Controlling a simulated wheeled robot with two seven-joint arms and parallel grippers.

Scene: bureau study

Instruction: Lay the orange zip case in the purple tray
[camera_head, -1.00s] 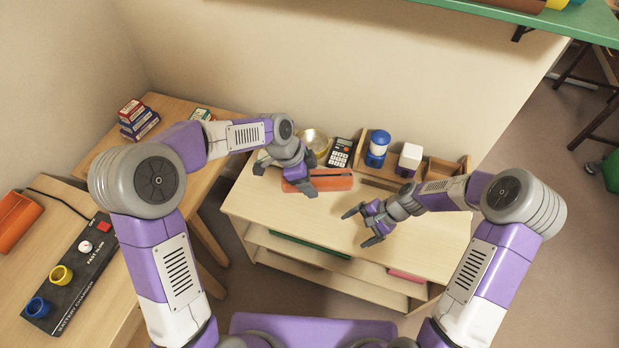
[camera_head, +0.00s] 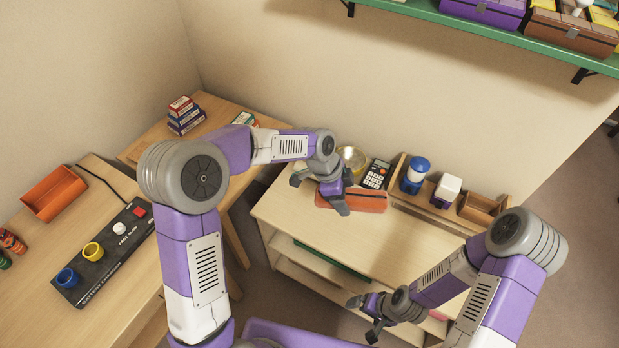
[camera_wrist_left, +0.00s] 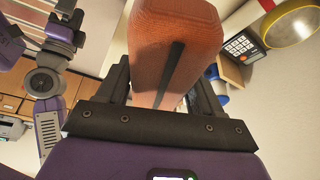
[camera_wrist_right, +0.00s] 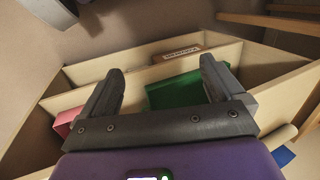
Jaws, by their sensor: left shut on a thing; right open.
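The orange zip case (camera_head: 355,199) is at the back left of the light wooden cabinet top, in front of the metal bowl and calculator. My left gripper (camera_head: 336,199) is shut on it from above. In the left wrist view the zip case (camera_wrist_left: 175,45) stands out between the fingers, a dark strip along its face. Whether it touches the surface I cannot tell. My right gripper (camera_head: 366,318) is open and empty, low in front of the cabinet; the right wrist view shows its spread fingers (camera_wrist_right: 162,90).
Calculator (camera_head: 376,174), brass-coloured bowl (camera_head: 353,158) and a wooden organizer (camera_head: 480,208) with blue and white containers line the cabinet's back. A green item (camera_wrist_right: 178,90) lies in its shelves. A purple box (camera_head: 482,12) sits on the green wall shelf. The cabinet top's front is clear.

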